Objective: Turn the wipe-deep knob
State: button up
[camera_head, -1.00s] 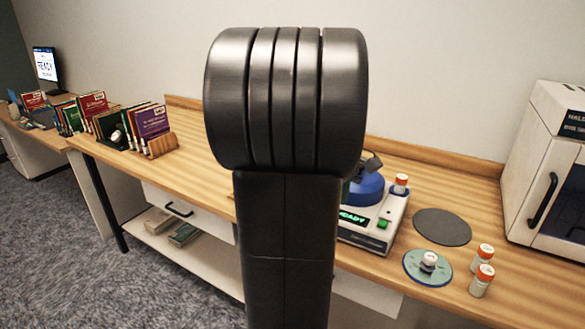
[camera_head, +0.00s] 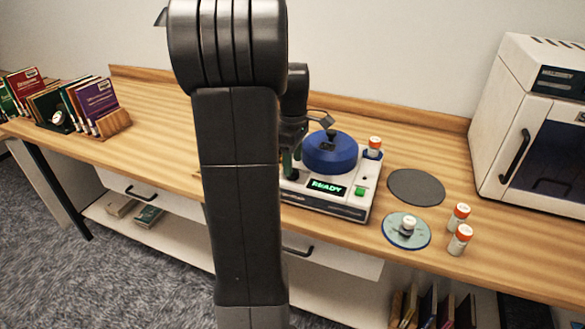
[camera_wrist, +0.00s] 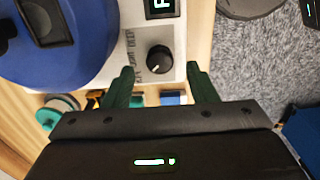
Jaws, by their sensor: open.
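The white machine (camera_head: 330,203) has a round blue cover (camera_head: 330,152), a display reading READY (camera_head: 327,187) and a green button (camera_head: 360,190). In the wrist view the black knob (camera_wrist: 159,58) sits on the machine's light panel, with a white pointer line and lettering beside it that appears to read LIGHT and DEEP. My gripper (camera_wrist: 160,78) is open and empty. Its two dark green fingers are on either side of the knob's line, apart from it, with their tips near its lower edge in the picture. In the head view my arm hides the knob and most of the gripper.
A dark round mat (camera_head: 416,187), a disc with a white hub (camera_head: 406,231) and two orange-capped bottles (camera_head: 460,240) are right of the machine. A white cabinet (camera_head: 530,130) stands farther right. Books in a wooden rack (camera_head: 115,123) are at left.

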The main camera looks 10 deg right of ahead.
jog(key=shift+f, duration=1.55)
jog(key=shift+c, duration=0.2)
jog(key=c, duration=0.9)
jog(key=shift+c, duration=0.2)
